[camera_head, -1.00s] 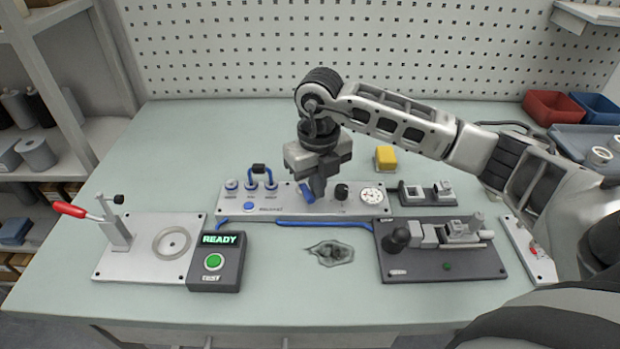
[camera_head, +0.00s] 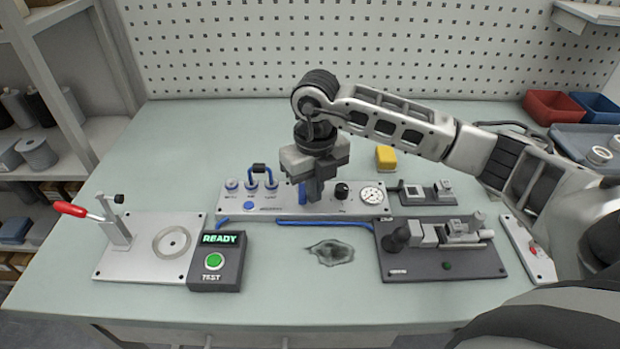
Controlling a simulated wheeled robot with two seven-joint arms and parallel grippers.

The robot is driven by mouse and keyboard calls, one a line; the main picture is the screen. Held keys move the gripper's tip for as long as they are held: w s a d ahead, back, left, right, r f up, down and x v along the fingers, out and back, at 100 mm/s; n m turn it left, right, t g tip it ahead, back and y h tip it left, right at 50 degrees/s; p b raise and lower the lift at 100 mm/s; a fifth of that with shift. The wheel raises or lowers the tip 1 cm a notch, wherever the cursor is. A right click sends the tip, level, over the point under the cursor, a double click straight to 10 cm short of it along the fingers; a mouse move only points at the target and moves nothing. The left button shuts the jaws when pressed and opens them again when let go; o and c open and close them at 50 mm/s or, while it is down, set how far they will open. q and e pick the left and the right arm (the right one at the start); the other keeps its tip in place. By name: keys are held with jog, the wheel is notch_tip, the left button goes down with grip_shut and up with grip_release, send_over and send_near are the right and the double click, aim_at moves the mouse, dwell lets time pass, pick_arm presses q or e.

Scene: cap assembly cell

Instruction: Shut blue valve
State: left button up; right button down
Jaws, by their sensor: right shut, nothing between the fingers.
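The blue valve handle (camera_head: 302,193) is on the light grey panel (camera_head: 345,207) in the middle of the table. It shows as a narrow upright blue strip, and its right part is hidden behind my right gripper. My right gripper (camera_head: 317,197) points down at the panel, shut and with nothing between its fingers. Its fingertips are right beside the handle; I cannot tell whether they touch it. My left gripper is out of view.
The panel also carries blue-ringed ports (camera_head: 251,186), a black knob (camera_head: 342,191) and a gauge (camera_head: 371,194). A test box (camera_head: 217,262) reading READY and a dark fixture plate (camera_head: 440,262) stand in front. A yellow block (camera_head: 386,158) lies behind.

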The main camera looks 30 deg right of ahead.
jog(key=shift+r, duration=0.3)
notch_tip(320, 180, up, 4)
jog(key=p, duration=0.3)
jog(key=shift+d+r, duration=0.1)
notch_tip(320, 180, up, 2)
jog(key=shift+r+p, duration=0.1)
jog(key=shift+p, duration=0.55)
jog(key=shift+s, duration=0.1)
